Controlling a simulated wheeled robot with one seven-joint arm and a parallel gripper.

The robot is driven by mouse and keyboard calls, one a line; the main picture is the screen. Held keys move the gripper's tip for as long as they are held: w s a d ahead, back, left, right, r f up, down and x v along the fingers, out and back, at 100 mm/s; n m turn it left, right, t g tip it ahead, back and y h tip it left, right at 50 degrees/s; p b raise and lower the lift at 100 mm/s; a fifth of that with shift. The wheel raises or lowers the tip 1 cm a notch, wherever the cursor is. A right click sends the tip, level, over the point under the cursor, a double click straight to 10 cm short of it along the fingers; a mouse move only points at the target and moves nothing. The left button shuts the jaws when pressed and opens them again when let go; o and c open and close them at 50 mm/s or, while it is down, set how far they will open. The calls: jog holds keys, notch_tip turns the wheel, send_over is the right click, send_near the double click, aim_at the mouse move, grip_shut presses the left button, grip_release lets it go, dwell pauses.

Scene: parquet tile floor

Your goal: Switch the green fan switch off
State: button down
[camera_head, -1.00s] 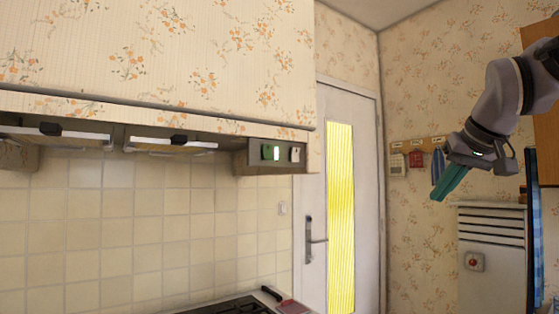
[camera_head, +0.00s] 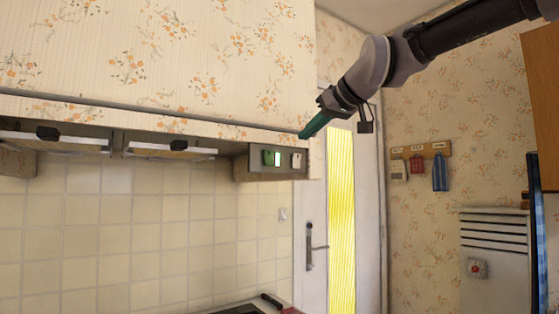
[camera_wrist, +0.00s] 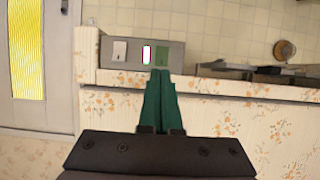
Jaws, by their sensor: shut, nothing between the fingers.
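The green fan switch (camera_head: 267,158) is on the grey panel (camera_head: 288,160) at the right end of the range hood, under the flowered cupboard front. A lit white indicator and a white switch (camera_head: 297,160) sit to its right. In the wrist view the order is mirrored: the white switch (camera_wrist: 119,50) is left, the lit indicator (camera_wrist: 147,55) is in the middle and the green switch (camera_wrist: 162,56) is right. My gripper (camera_head: 302,135) is shut and empty, its green fingers pointing down-left, just above and right of the panel. In the wrist view the fingertips (camera_wrist: 161,72) appear just below the green switch; contact cannot be told.
The flowered cupboard front (camera_head: 180,60) hangs directly above the panel. A white door (camera_head: 312,220) with a yellow pane stands to the right. A hob is below.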

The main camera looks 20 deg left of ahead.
aim_at(272, 162)
jog(key=x, duration=1.4)
jog(key=shift+w+d, duration=0.1)
jog(key=shift+w+a+f, duration=0.2)
jog(key=shift+f, duration=0.05)
jog(key=shift+r, duration=0.85)
